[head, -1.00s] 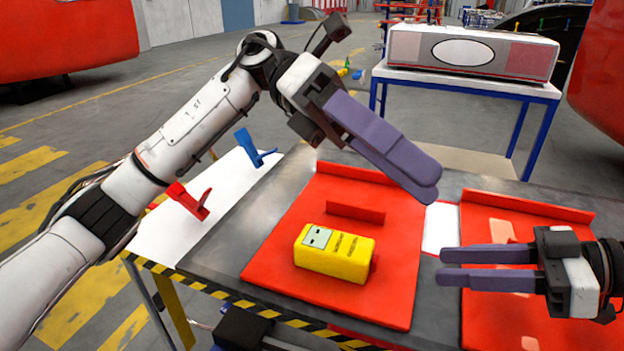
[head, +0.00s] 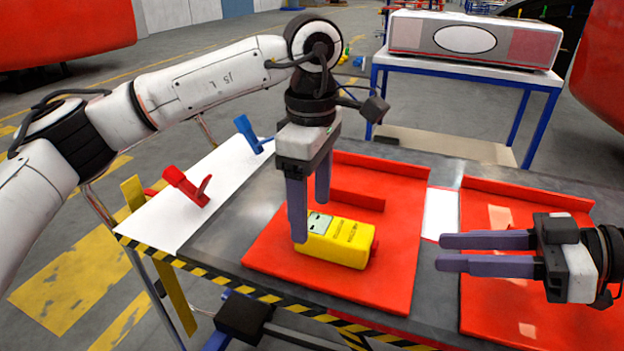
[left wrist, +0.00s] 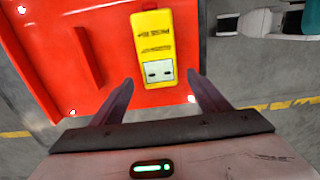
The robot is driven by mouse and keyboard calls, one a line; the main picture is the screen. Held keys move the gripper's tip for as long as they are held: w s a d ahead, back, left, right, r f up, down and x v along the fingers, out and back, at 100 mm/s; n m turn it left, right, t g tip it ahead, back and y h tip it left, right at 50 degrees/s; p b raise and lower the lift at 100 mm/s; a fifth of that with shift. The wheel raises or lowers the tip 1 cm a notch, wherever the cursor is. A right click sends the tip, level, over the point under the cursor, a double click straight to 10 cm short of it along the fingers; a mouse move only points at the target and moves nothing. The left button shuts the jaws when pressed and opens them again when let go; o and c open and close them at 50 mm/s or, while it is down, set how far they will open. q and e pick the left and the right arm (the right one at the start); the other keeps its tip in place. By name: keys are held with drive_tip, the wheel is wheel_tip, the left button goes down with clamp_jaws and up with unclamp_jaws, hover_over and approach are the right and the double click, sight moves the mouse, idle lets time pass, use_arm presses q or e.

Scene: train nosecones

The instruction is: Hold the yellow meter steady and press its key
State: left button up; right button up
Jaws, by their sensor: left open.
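The yellow meter (head: 345,243) lies on the left red tray (head: 395,290), its pale display end toward the left. In the left wrist view the meter (left wrist: 155,35) lies ahead of the fingertips, its display end nearest them. My left gripper (head: 308,222) is open and points down at the display end. In the head view its fingers cover part of that end. In the wrist view its fingers (left wrist: 160,82) stand to either side of the meter's line, with nothing between them. My right gripper (head: 440,252) is open and empty, right of the meter. I cannot make out the key clearly.
A low red rib (head: 357,200) stands on the tray behind the meter. A second red tray (head: 485,310) lies to the right. Red (head: 187,187) and blue (head: 248,135) clamp-like pieces stand at the left. The table's front edge (head: 250,292) is striped.

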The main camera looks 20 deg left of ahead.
sight(312, 222)
use_arm(q)
drive_tip(key=shift+f, duration=2.05)
drive_tip(key=shift+c, duration=0.5)
drive_tip(key=c, duration=1.3)
use_arm(e)
drive_tip(key=shift+c, duration=0.4)
clamp_jaws()
use_arm(q)
drive_tip(key=shift+f, duration=0.1)
drive_tip(key=shift+s+f, duration=0.1)
